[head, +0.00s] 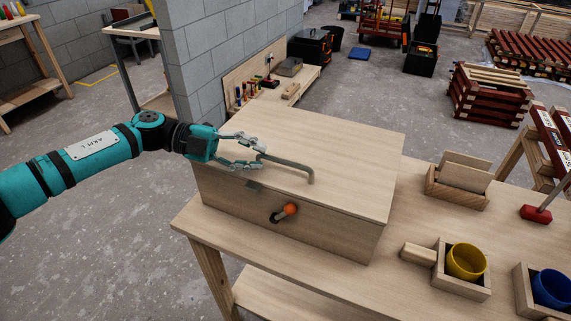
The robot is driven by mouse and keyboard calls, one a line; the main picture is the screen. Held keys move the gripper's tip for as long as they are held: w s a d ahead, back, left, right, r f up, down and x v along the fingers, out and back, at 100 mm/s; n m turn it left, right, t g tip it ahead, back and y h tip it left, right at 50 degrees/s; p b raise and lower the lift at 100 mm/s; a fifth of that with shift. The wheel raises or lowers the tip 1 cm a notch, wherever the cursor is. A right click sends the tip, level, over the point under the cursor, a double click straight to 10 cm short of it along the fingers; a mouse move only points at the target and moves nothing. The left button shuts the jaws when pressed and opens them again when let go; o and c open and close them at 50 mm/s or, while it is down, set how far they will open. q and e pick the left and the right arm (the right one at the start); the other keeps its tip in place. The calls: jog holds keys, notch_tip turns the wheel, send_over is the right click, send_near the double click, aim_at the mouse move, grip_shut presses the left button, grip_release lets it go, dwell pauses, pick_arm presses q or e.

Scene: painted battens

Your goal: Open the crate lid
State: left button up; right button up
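A pale wooden crate (330,228) stands on a wooden bench, its flat lid (345,140) down. A grey bar handle (292,166) lies along the lid's top, its near right end bent down. A latch with an orange knob (290,209) is on the crate's front face, and a small grey plate (254,185) sits at the lid's front edge. My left gripper (262,157) is over the lid at the handle's left end, fingers pointing right. Its fingertips are close to the bar; whether they grip it is unclear. My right gripper is not in view.
On the bench (350,279) to the right are a yellow cup (466,261) in a wooden box, a blue cup (551,288) in another box, and a slotted wooden holder (458,185). A grey block wall (225,50) rises behind the crate's left side.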

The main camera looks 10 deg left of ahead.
aim_at(277, 161)
pick_arm(q)
jog(key=b+x, duration=0.1)
jog(key=x, duration=0.5)
jog(key=shift+d+f, duration=0.1)
jog(key=shift+d, duration=0.25)
grip_shut()
